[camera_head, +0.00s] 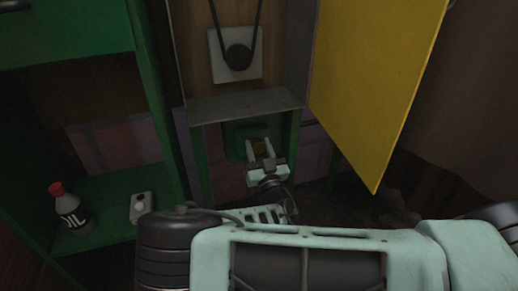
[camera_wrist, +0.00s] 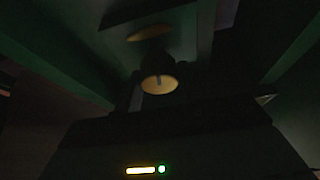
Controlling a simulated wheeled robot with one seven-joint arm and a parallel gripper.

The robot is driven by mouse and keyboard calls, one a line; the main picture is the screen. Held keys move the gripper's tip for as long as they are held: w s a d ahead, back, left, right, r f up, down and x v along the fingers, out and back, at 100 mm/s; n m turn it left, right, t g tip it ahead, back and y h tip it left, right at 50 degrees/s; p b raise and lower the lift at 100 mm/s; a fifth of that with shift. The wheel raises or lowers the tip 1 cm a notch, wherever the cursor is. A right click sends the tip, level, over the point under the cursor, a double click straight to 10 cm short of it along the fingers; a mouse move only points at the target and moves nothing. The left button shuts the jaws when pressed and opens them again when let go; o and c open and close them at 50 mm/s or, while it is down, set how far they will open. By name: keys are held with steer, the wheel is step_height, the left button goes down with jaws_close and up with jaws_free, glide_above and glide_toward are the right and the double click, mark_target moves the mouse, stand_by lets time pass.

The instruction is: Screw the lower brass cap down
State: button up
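My gripper (camera_head: 260,148) reaches into the low opening of the cabinet, in front of a green housing (camera_head: 235,136). Its two pale fingers stand apart, with a small brownish patch between them in the head view. In the wrist view a round brass cap (camera_wrist: 158,84) with a dark mark on its face sits near the middle, close in front of the gripper. A second brass piece (camera_wrist: 150,33) shows above it on the green surface. The wrist view is very dark, and the finger edges blend into shadow, so contact with the lower cap cannot be made out.
A yellow door (camera_head: 380,80) hangs open at the right. A grey ledge (camera_head: 245,104) lies above the opening, below a belt pulley (camera_head: 238,57). Green shelving at the left holds a bottle (camera_head: 70,212) with a red top and a small white device (camera_head: 141,207).

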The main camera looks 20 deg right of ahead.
steer(key=c, duration=0.4)
steer(key=m+p, duration=0.1)
steer(key=m+h+p, duration=0.1)
steer(key=shift+r+m+h, duration=0.25)
steer(key=shift+m+h, duration=0.05)
steer(key=shift+m, duration=0.1)
steer(key=shift+f+m+h, duration=0.25)
steer(key=shift+m+h, duration=0.25)
steer(key=shift+m, duration=0.5)
steer(key=o, duration=1)
steer(key=shift+c, duration=0.2)
steer(key=p+v, duration=0.5)
steer(key=v, duration=1.2)
steer(key=shift+s+r+p, duration=0.2)
steer(key=shift+s+p, duration=0.15)
steer(key=shift+s, duration=0.05)
steer(key=shift+a, duration=0.1)
